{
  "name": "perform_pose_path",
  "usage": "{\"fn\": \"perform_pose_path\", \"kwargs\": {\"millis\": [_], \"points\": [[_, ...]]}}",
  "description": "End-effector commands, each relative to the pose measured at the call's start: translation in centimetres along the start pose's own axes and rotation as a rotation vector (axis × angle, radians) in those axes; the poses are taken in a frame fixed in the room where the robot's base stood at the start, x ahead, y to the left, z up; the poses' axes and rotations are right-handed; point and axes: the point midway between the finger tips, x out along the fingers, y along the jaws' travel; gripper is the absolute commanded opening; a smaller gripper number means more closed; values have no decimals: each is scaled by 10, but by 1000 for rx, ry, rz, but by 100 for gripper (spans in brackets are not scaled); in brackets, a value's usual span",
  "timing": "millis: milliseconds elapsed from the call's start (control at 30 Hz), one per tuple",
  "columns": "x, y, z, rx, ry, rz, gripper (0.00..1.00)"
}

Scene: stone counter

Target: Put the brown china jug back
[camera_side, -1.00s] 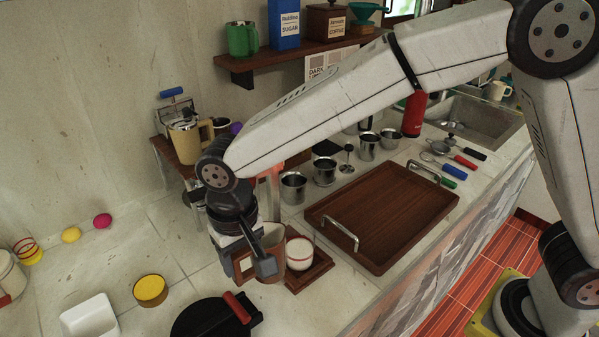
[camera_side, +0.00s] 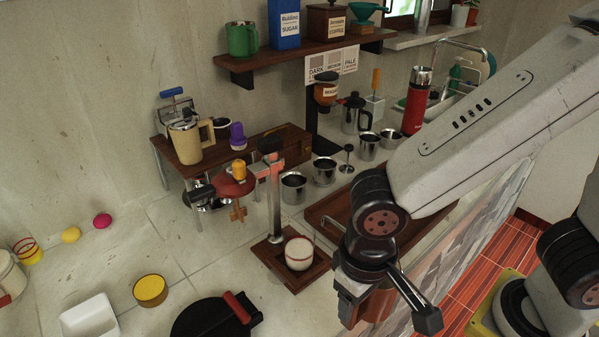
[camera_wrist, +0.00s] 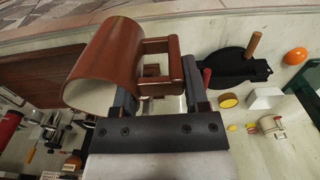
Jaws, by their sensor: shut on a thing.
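The brown china jug (camera_wrist: 112,58) is held by its squared handle in my gripper (camera_wrist: 160,85). In the wrist view its open mouth and pale inside face the lower left. In the side view the jug (camera_side: 376,308) is mostly hidden behind my gripper (camera_side: 388,285), which is shut on it near the counter's front edge. I cannot tell its height above the counter from the side view. The wooden tray (camera_side: 325,208) with metal handles lies behind my gripper and is partly covered by my arm.
A cream cup (camera_side: 299,254) stands on the wooden base of a metal stand (camera_side: 274,205) left of my gripper. Steel cups (camera_side: 293,187) stand behind. A black round pan-like thing (camera_side: 208,318), a yellow pot (camera_side: 150,290) and a white dish (camera_side: 88,316) lie at the front left.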

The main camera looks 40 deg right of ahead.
Motion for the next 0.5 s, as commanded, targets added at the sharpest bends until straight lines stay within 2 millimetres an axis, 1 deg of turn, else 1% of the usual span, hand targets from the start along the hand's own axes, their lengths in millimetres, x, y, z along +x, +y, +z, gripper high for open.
{"fn": "perform_pose_path", "kwargs": {"millis": [100,200,500], "points": [[1,4,7,-2,1,-1,0],[2,6,9,-3,2,-1,0],[4,3,5,-2,1,-1,0]]}}
